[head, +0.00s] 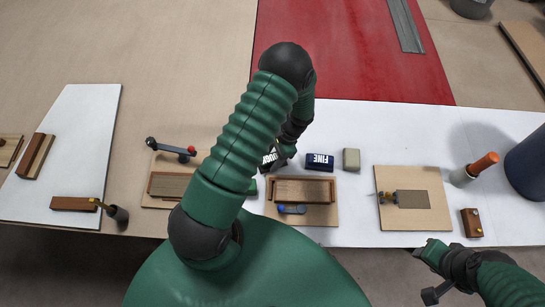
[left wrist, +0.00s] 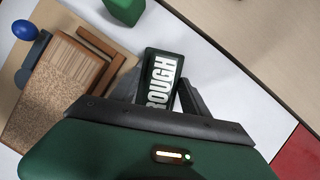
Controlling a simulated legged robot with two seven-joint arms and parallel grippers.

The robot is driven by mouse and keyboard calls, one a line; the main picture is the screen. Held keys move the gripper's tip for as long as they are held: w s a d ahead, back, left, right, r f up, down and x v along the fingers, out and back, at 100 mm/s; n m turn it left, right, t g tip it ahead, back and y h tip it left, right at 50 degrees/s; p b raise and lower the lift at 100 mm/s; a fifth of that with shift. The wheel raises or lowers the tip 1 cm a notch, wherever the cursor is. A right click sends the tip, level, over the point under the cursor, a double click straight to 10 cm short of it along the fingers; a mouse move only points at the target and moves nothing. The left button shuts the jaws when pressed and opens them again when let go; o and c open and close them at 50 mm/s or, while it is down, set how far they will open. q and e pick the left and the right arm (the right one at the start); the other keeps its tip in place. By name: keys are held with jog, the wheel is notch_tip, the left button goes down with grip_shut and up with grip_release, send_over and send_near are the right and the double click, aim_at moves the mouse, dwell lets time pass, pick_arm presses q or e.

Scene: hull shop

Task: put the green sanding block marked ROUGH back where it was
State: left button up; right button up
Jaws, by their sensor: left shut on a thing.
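The dark green block marked ROUGH (left wrist: 160,74) is between the fingers of my left gripper (left wrist: 158,90) in the left wrist view, its white lettering showing. In the head view the block (head: 269,158) is partly hidden by my left gripper (head: 279,158), left of the dark blue block marked FINE (head: 319,161). Whether it touches the table cannot be told. My right gripper (head: 424,274) is at the lower right, off the table's front edge, with its fingers apart and nothing seen between them.
A board with a wooden tray (head: 303,190) and blue-knobbed tool (head: 292,209) lies just in front. A plain green block (left wrist: 124,10) sits near it. A beige block (head: 351,159) stands right of FINE. An orange-handled tool (head: 482,165) and dark blue container (head: 528,165) stand right. My left arm hides part of the table.

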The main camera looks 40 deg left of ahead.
pick_arm(q)
jog(key=shift+f, duration=0.1)
jog(key=shift+d+f, duration=0.2)
jog(key=shift+d, duration=0.05)
jog(key=o, duration=1.2)
jog(key=shift+d+r, duration=0.15)
jog(key=shift+d, duration=0.3)
jog(key=shift+s+a, duration=0.1)
jog(key=shift+a, duration=0.25)
jog(key=shift+s+d, duration=0.1)
jog(key=shift+d, duration=0.15)
